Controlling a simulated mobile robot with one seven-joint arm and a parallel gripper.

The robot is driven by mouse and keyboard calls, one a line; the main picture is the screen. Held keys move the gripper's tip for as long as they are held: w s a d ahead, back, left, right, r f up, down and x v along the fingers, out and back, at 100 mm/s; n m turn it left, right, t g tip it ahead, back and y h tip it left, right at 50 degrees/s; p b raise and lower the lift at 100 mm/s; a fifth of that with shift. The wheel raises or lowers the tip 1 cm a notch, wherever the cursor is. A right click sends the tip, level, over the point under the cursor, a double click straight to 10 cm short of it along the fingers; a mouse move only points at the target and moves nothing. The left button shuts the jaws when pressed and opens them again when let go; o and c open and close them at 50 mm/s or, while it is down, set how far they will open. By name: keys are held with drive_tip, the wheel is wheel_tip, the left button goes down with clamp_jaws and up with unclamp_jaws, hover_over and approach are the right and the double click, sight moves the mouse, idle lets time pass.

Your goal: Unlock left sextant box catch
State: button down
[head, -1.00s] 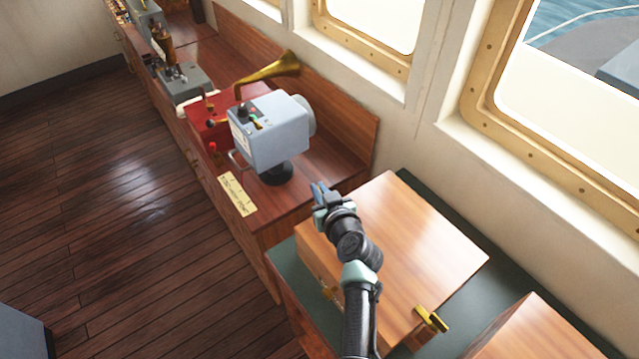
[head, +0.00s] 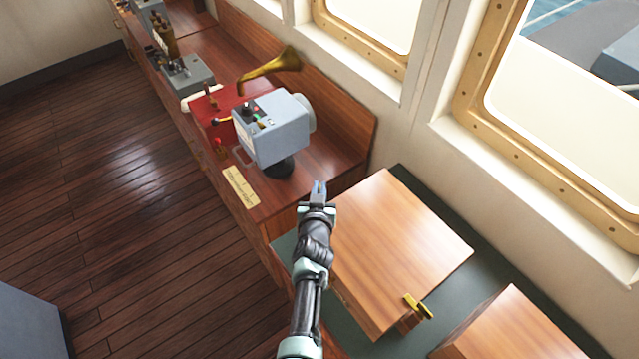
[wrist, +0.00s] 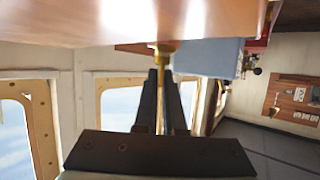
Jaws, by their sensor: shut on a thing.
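The wooden sextant box (head: 405,240) stands on a dark green top in the head view, and its underside or edge spans the top of the wrist view (wrist: 120,20). My gripper (head: 319,187) is at the box's far left end. In the wrist view the dark fingers (wrist: 158,100) are closed around a thin brass piece (wrist: 163,55) beside the wood, which looks like the left catch. The fingers and arm hide this catch in the head view. Another brass catch (head: 418,305) shows at the box's near right end.
A grey instrument (head: 275,130) and a brass horn (head: 270,68) stand on the wooden console beyond my gripper. A second wooden box (head: 510,330) is at the lower right. Windows line the right wall.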

drive_tip(key=shift+a+m+h+p, duration=0.15)
drive_tip(key=shift+m+h+p, duration=0.5)
drive_tip(key=shift+m+h, duration=0.55)
drive_tip(key=shift+h, duration=0.1)
drive_tip(key=m+h+b, duration=0.1)
drive_tip(key=m+g+h+b, duration=0.1)
drive_tip(key=shift+a+f+m+g+h+b, duration=0.1)
drive_tip(key=shift+f+m+g+h+b, duration=0.2)
drive_tip(key=shift+f+m+h, duration=0.1)
drive_tip(key=m+g+h+b, duration=0.1)
drive_tip(key=b, duration=0.2)
drive_tip(key=shift+f+m+h, duration=0.1)
drive_tip(key=shift+m+h, duration=0.3)
drive_tip(key=m+g+h+b, duration=0.1)
drive_tip(key=b, duration=0.2)
drive_tip(key=shift+m+h+b, duration=0.3)
drive_tip(key=shift+r+m+g+h+b, duration=0.3)
drive_tip(key=shift+m+g+h+b, duration=0.4)
drive_tip(key=shift+b, duration=0.55)
drive_tip(key=shift+d, duration=0.2)
drive_tip(key=shift+r+g+b, duration=0.2)
drive_tip(key=shift+g+b, duration=0.1)
drive_tip(key=shift+b, duration=0.1)
